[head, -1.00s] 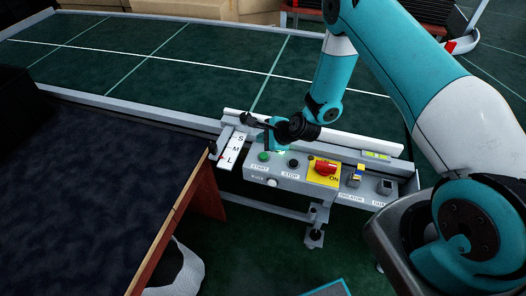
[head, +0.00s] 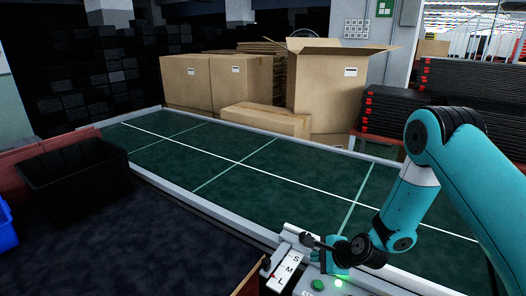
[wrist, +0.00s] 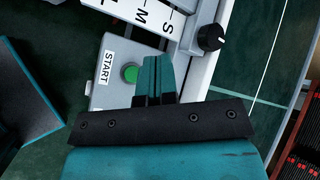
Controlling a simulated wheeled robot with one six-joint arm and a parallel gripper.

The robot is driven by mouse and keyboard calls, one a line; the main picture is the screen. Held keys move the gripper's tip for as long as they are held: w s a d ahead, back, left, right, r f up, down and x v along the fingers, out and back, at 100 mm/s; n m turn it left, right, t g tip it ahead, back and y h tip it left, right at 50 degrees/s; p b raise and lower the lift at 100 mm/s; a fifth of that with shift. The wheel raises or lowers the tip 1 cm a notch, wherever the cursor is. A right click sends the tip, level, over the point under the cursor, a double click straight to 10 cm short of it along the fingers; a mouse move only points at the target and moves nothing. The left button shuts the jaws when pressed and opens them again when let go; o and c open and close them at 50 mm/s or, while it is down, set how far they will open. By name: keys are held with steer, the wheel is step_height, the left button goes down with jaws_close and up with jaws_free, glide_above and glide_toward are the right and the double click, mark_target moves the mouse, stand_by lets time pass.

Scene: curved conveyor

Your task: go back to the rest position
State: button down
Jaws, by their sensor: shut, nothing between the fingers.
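My gripper (head: 334,268) is above the control panel at the conveyor's near side, low in the head view. In the wrist view its teal fingers (wrist: 158,77) are together with nothing between them. The green START button (wrist: 129,73) lies just left of the fingertips in that view. I cannot tell whether the fingers touch the panel. My arm reaches in from the right, bent at the elbow.
A white S-M-L plate (head: 288,271) is left of my gripper. Cardboard boxes (head: 207,85) stand behind the belt. A dark table (head: 150,235) with a black bin (head: 75,180) is at left.

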steer(key=s+a+r+n+g, duration=0.25)
steer(key=s+r+n, duration=0.3)
steer(key=r, duration=0.55)
steer(key=s+a+r+n+g, duration=0.1)
steer(key=s+a+r+n, duration=0.2)
steer(key=s+r+n, duration=0.55)
steer(key=s+d+r+n+g+h, duration=0.1)
steer(key=s+d+r+n+g, duration=0.1)
steer(key=s+r+n, duration=0.8)
steer(key=s+r+g, duration=0.1)
steer(key=s+r, duration=0.1)
steer(key=s, duration=0.4)
steer(key=shift+s+d+r+n+h, duration=0.2)
steer(key=shift+r+n+h, duration=0.1)
steer(key=shift+r+n, duration=0.1)
